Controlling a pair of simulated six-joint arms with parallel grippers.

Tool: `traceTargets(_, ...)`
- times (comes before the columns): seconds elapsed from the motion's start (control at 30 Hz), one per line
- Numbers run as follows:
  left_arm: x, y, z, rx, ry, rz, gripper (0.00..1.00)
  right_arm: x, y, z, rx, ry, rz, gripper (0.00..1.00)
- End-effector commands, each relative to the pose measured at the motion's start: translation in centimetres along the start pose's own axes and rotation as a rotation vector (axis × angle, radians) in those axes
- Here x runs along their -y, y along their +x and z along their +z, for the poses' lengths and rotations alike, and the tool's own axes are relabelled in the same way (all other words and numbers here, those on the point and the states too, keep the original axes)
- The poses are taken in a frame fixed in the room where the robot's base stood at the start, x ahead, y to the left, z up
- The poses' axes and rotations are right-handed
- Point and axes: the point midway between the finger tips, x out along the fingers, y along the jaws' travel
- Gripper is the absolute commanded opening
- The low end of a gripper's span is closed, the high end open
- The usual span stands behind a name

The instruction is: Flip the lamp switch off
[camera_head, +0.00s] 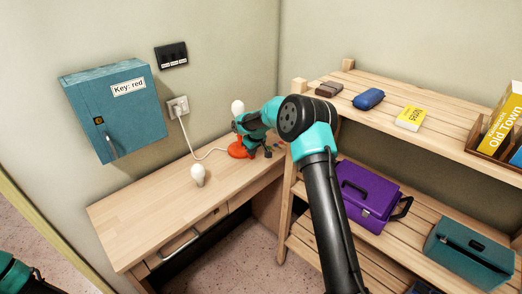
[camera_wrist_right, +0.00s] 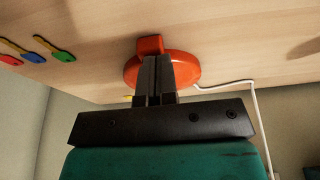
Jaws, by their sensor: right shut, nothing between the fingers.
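The lamp has a round orange base (camera_head: 237,149) at the back of the wooden desk, with a white bulb (camera_head: 238,107) above it. My right gripper (camera_wrist_right: 157,60) is shut and empty, its tips at the orange base in the right wrist view. A raised orange block, which looks like the lamp switch (camera_wrist_right: 150,45), sits just beyond the fingertips. I cannot tell whether they touch it. In the head view my right arm hides part of the lamp. My left gripper is out of view; only part of my left arm shows at the lower left corner.
A loose bulb (camera_head: 198,175) stands on the desk (camera_head: 150,215). A white cord (camera_head: 190,140) runs to the wall outlet (camera_head: 178,106). Red, blue and green (camera_wrist_right: 62,56) keys lie beside the lamp. A teal key cabinet (camera_head: 115,110) hangs left; a loaded shelf (camera_head: 440,110) stands right.

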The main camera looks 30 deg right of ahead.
Motion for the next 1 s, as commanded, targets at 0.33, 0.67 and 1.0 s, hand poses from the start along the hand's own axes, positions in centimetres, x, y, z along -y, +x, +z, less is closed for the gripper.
traceTargets(0.33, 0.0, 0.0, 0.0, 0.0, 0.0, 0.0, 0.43, 0.1, 0.0, -0.3, -0.003, -0.002, 0.0, 0.0)
traceTargets(0.67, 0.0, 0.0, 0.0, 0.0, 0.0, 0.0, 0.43, 0.1, -0.2, -1.5, -0.003, -0.003, 0.0, 0.0)
traceTargets(1.0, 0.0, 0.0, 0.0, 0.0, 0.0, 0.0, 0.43, 0.1, -0.2, -1.7, -0.002, -0.002, 0.0, 0.0)
